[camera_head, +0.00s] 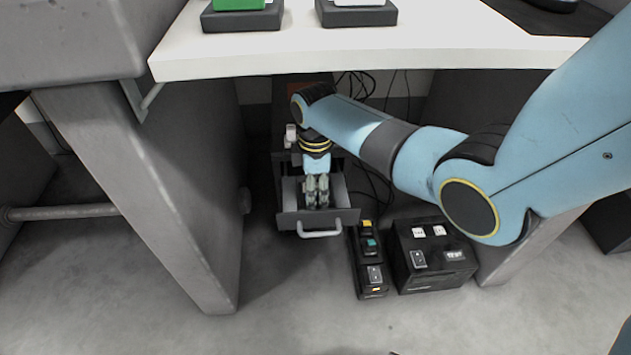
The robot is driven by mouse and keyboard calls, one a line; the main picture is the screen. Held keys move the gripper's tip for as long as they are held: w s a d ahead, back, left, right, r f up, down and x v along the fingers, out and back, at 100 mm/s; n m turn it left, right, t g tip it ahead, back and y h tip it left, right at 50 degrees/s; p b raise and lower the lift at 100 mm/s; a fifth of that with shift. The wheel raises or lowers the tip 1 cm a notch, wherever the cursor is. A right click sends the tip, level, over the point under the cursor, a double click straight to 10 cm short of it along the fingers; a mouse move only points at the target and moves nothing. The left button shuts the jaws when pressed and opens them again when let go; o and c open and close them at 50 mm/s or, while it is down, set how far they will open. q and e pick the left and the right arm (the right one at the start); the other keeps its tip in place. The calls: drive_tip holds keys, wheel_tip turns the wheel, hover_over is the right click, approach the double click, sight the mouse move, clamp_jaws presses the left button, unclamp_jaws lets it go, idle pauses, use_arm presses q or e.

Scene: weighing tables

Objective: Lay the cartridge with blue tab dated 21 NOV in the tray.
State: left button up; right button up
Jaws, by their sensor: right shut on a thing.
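My right arm reaches in from the right, under the white table. My right gripper (316,203) points down into an open grey drawer (346,217) with a pale handle at its front. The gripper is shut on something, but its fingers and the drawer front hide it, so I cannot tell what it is. No cartridge with a blue tab or date can be made out, and I cannot identify the tray. My left gripper is out of view.
The white tabletop (420,50) overhangs the drawer, with a green item (239,5) and a white item on dark bases. Dark units with small yellow, teal and white parts (371,262) and a black box (433,278) stand right of the drawer. A grey table leg (190,210) stands left.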

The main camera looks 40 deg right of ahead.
drive_tip(key=shift+f, duration=0.15)
drive_tip(key=o, duration=1.5)
